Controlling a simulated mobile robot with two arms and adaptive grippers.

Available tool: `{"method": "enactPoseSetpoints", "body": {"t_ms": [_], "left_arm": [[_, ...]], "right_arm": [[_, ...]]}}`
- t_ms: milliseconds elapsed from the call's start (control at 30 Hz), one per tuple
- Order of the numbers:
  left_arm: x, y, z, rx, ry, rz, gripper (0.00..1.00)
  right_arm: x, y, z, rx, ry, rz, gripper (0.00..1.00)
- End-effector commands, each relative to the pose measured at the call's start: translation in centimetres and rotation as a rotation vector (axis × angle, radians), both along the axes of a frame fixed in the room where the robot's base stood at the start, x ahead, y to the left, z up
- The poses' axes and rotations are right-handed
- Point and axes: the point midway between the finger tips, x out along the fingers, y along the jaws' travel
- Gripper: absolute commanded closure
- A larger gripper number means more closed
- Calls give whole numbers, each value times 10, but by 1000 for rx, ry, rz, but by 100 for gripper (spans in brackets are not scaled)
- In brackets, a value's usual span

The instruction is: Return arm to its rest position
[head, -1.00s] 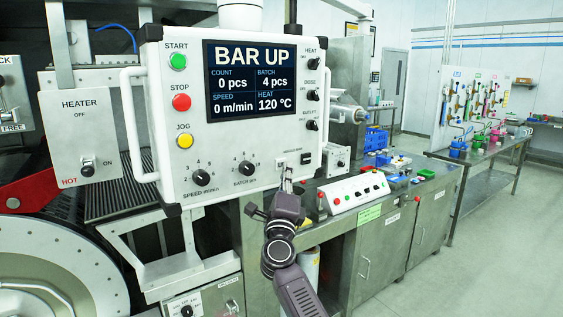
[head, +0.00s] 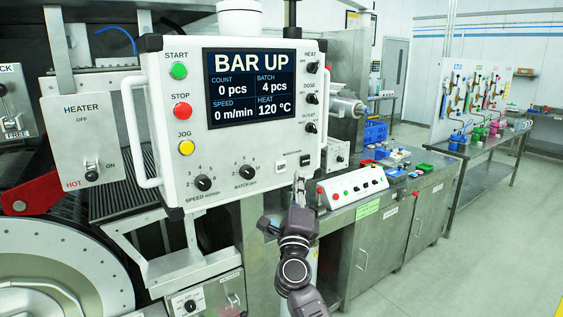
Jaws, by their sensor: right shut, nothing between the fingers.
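My right gripper (head: 299,188) is shut and empty, pointing up just below the lower right corner of the white control panel (head: 225,150). A small gap seems to lie between the fingertips and the panel, though the depth is hard to judge. My right arm comes up from the bottom of the view, a little right of the middle. The panel's screen (head: 252,87) reads BAR UP, count 0 pcs, batch 4 pcs, speed 0 m/min, heat 120 °C. My left gripper is not in view.
A heater box (head: 85,140) and a large metal drum (head: 60,270) stand at the left. A steel bench (head: 385,225) with a sloped button box (head: 352,188) and blue bins (head: 375,132) is at the right. The floor (head: 480,250) at the far right is clear.

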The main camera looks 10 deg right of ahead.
Motion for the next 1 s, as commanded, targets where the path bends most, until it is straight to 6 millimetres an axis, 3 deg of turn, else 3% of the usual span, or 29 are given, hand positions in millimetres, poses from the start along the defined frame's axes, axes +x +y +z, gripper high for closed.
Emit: {"method": "enactPoseSetpoints", "body": {"t_ms": [467,567,667,767,1000], "left_arm": [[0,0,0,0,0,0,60],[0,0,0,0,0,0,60],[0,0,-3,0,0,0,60],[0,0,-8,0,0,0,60],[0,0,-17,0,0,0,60]], "right_arm": [[-1,0,0,0,0,1,100],[0,1,-8,-14,11,-1,100],[3,5,-41,-81,64,-4,100],[5,14,-101,-208,160,-4,100],[-15,41,-282,-580,441,63,100]]}}
